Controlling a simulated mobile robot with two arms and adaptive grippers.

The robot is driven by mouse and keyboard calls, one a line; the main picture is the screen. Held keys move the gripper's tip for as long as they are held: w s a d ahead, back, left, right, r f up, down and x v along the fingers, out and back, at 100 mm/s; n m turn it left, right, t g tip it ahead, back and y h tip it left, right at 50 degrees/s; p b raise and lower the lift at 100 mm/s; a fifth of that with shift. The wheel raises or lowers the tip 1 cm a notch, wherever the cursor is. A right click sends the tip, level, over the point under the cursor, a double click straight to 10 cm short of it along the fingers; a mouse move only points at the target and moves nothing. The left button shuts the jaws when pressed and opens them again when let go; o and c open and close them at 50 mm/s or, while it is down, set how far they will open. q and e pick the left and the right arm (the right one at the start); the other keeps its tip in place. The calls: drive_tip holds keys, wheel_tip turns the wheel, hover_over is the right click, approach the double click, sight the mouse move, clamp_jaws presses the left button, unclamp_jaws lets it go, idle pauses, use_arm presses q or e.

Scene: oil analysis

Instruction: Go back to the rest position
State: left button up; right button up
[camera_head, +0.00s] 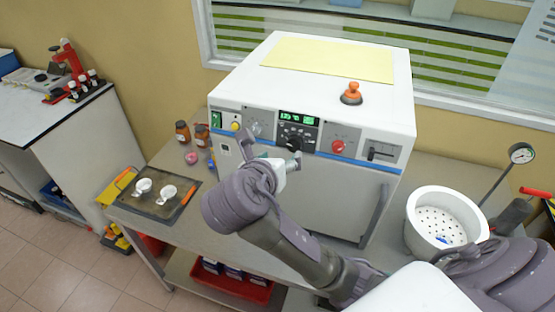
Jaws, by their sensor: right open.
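My right arm reaches in from the lower right of the head view. Its gripper (272,150) is open, with nothing seen between its fingers. It appears in front of the control panel of a white oven-like machine (235,170), near a black knob (292,146). I cannot tell whether a fingertip touches the panel. The machine's door, with a vertical grey handle (375,215), looks shut. My left gripper is not in view.
A tray (150,211) with two small white cups lies left of the machine, near brown bottles (182,132). A white perforated pot (412,233) stands to the right beside a dial gauge (521,153). A red bin (225,287) sits on the lower shelf.

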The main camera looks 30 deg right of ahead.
drive_tip(key=shift+s+a+r, duration=0.3)
drive_tip(key=shift+s+a, duration=0.1)
drive_tip(key=shift+a, duration=0.05)
drive_tip(key=shift+f, duration=0.15)
